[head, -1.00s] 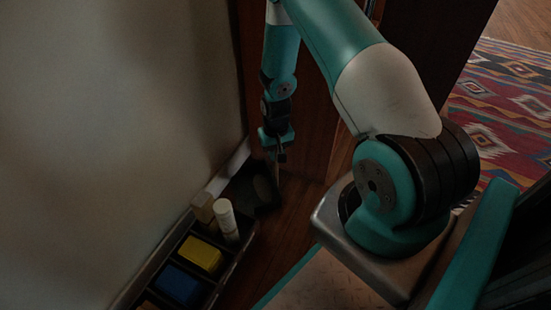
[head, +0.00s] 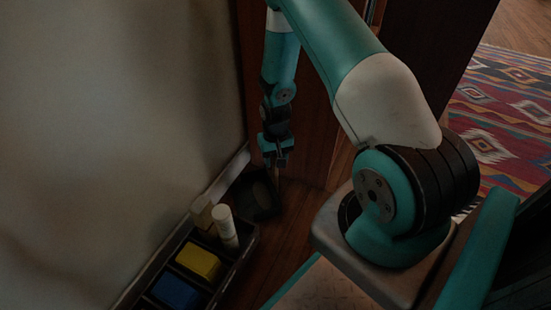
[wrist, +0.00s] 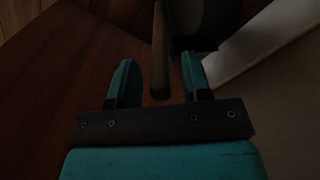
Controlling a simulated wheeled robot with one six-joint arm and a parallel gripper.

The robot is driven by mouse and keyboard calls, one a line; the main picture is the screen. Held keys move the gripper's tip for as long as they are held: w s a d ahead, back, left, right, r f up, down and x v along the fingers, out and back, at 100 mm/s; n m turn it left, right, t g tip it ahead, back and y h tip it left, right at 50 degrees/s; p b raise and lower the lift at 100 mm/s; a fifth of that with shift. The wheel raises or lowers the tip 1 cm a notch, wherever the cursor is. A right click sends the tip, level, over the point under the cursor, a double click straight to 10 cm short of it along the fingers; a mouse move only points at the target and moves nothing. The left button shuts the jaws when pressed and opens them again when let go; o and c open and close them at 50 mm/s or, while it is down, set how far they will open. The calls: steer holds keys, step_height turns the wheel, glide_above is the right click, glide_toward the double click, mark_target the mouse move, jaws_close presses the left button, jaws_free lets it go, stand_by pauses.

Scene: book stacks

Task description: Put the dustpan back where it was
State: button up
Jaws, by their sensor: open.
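The dustpan has a dark pan (head: 254,196) that rests on the floor by the wall, just beyond the tray, in the head view. In the wrist view its brown handle (wrist: 160,55) points back toward my gripper (wrist: 159,72), and the dark pan shows at the top. The handle's end lies between my two spread fingers, with a gap on each side. My gripper (head: 275,160) is open above the dustpan in the head view. Part of the handle is hidden there by the fingers.
A dark divided tray (head: 236,268) stands along the wall with a yellow block (head: 198,262), a blue block (head: 176,291), a white bottle (head: 227,226) and a beige item (head: 202,211). Dark wood panelling (head: 315,140) stands behind the gripper. A patterned rug (head: 500,125) lies at right.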

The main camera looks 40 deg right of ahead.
step_height(320, 180, up, 11)
steer(key=p, duration=0.7)
steer(key=shift+r, duration=0.15)
steer(key=s+a+r+n+t+y, duration=0.15)
steer(key=a+r+n, duration=0.35)
steer(key=a+r, duration=1.35)
steer(key=s+a+r+n+y, duration=0.1)
steer(key=s+a+r+n, duration=0.2)
steer(key=s+r, duration=0.3)
steer(key=s+a+r+n+g+y, duration=0.1)
steer(key=s+a+r+n, duration=0.3)
steer(key=s, duration=0.8)
step_height(320, 180, up, 3)
steer(key=shift+a+y, duration=0.35)
steer(key=shift+a, duration=0.85)
steer(key=shift+r+g, duration=0.1)
steer(key=shift+g, duration=0.15)
